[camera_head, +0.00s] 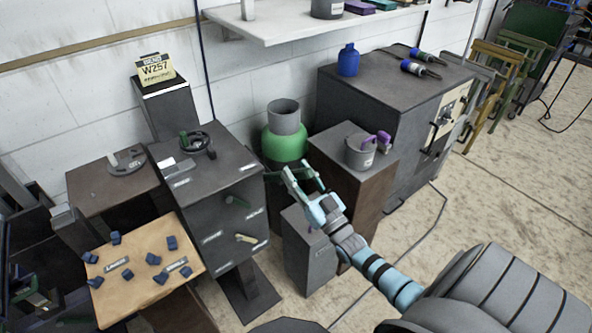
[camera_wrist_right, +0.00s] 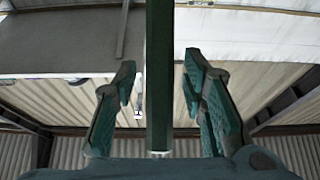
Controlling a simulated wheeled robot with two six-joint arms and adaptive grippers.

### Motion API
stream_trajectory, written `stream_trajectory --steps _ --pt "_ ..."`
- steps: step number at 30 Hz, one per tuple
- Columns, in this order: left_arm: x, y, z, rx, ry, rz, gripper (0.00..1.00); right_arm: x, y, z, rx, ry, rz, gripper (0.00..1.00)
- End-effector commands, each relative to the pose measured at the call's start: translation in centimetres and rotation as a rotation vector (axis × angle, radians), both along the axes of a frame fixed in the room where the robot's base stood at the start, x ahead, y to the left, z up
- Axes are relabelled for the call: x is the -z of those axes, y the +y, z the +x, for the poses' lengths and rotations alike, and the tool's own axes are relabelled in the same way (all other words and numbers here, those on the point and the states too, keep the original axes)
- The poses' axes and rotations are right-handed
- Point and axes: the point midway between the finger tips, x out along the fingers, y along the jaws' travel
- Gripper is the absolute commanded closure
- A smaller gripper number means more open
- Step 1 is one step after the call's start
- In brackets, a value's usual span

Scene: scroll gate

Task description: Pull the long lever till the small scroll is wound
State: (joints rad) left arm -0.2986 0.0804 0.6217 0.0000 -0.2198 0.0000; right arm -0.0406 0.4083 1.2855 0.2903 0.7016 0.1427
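My right gripper (camera_head: 297,170) is in front of the green gas cylinder, pointing up and left, to the right of the dark cabinet (camera_head: 228,218). Its fingers stand apart in the right wrist view (camera_wrist_right: 160,64). A dark green upright bar (camera_wrist_right: 160,100) shows between them there, with gaps on both sides; I cannot tell whether it is the long lever. I cannot make out the small scroll. My left gripper (camera_head: 38,298) is at the lower left; its fingers are unclear.
A green cylinder (camera_head: 284,146) stands behind my right gripper. A grey box (camera_head: 303,262) is below it. A brown stand with a pot (camera_head: 360,153) is to the right. A board with blue pieces (camera_head: 140,298) is at lower left. Open floor lies at right.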

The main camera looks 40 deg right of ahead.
Motion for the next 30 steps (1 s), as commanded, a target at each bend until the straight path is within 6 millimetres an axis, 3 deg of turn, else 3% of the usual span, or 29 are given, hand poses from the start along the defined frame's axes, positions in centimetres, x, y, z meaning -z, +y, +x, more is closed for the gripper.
stream_trajectory --steps 4,11,19,30 --pt "0.09 -0.01 -0.03 0.0 0.001 0.0 0.6 -0.43 -0.01 1.16 0.0 0.001 0.0 0.62" --pt "0.09 -0.02 -0.09 0.0 0.002 0.0 0.6 -0.48 -0.02 1.29 0.0 0.002 0.001 0.62" --pt "0.1 -0.04 -0.18 0.0 0.003 -0.001 0.6 -0.46 -0.01 1.27 0.0 0.002 0.0 1.0" --pt "-0.38 -0.06 -0.21 0.0 0.004 -0.001 0.6 -0.73 -0.23 1.25 0.004 0.009 0.0 1.0"
